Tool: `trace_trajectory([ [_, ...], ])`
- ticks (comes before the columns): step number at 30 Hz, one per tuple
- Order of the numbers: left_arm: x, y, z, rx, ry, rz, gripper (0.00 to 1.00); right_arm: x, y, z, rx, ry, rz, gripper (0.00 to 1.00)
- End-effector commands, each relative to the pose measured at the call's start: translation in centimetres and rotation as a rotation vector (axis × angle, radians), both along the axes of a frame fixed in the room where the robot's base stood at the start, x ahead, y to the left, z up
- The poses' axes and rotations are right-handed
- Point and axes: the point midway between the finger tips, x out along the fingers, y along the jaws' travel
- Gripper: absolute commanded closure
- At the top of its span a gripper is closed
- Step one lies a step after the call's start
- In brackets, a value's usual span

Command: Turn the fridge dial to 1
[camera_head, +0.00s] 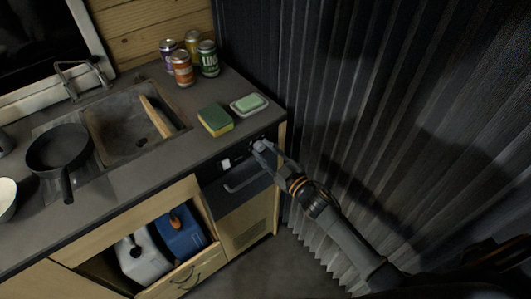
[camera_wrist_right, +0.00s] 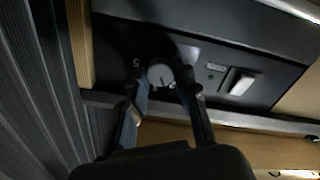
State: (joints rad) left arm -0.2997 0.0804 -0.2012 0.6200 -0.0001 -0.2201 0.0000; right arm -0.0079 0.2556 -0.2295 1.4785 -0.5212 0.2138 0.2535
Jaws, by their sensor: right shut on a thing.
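The fridge dial (camera_wrist_right: 160,75) is a small round light-grey knob with a dark mark, on the dark control panel (camera_wrist_right: 210,45) in the right wrist view. My right gripper (camera_wrist_right: 165,88) has one finger on each side of the dial and is shut on it. In the head view my right gripper (camera_head: 262,148) reaches the panel at the top of the fridge (camera_head: 235,180), and its fingers hide the dial there. My left gripper is not in view.
A white rocker switch (camera_wrist_right: 242,84) sits right of the dial. The fridge handle (camera_head: 247,182) is below the panel. A sponge (camera_head: 215,121), a soap dish (camera_head: 250,104) and several cans (camera_head: 208,60) stand on the counter above. A ribbed curtain (camera_head: 400,110) hangs to the right.

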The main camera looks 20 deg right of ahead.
Motion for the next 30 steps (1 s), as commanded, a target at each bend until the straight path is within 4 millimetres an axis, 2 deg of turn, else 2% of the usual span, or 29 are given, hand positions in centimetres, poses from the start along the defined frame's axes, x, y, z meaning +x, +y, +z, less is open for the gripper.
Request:
trace_trajectory([
  [21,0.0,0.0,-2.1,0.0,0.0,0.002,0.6,0.0,0.0,0.0,-0.638,-0.234,0.0,1.0],
  [30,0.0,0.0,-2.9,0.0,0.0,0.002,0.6,0.0,0.0,0.0,-0.856,-0.313,0.002,1.0],
])
